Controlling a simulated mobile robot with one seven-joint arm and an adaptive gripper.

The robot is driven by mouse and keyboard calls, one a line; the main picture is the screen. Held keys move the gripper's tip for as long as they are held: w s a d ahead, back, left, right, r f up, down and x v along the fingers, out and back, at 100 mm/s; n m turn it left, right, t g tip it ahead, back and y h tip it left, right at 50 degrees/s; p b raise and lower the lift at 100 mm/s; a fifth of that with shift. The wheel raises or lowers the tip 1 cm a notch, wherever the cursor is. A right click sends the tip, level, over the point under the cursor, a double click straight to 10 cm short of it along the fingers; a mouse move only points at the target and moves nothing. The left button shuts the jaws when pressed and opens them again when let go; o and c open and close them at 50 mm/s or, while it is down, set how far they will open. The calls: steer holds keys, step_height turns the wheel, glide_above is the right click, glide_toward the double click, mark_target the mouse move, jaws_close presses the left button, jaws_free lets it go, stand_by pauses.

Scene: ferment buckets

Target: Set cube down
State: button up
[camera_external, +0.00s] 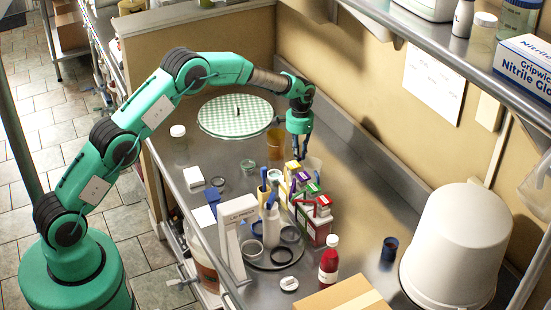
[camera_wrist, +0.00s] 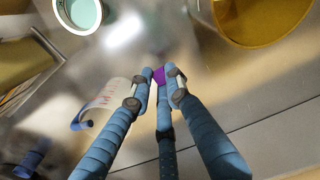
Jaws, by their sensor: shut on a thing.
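A small purple cube (camera_wrist: 159,75) shows between the fingertips of my gripper (camera_wrist: 160,84) in the wrist view. The blue fingers are shut on it and hide most of it. A metal worktop (camera_wrist: 215,75) is below it; I cannot tell whether the cube touches it. In the external view my gripper (camera_external: 301,155) points down over the metal counter (camera_external: 352,215), close to the group of small bottles and boxes. The cube cannot be made out clearly there.
An amber container (camera_external: 276,143) stands just left of my gripper. Boxes, including a red-and-white one (camera_external: 314,222), and a white bottle (camera_external: 271,222) crowd the counter in front. A red-and-white bottle (camera_external: 329,262) and large white bucket (camera_external: 458,245) stand farther right. Counter between is mostly clear.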

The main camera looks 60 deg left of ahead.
steer(key=shift+f, duration=0.1)
steer(key=shift+f, duration=1.8)
steer(key=shift+f, duration=0.15)
steer(key=o, duration=0.8)
step_height(320, 180, up, 12)
steer(key=shift+r+p, duration=0.15)
steer(key=shift+p, duration=0.2)
steer(key=shift+r, duration=0.1)
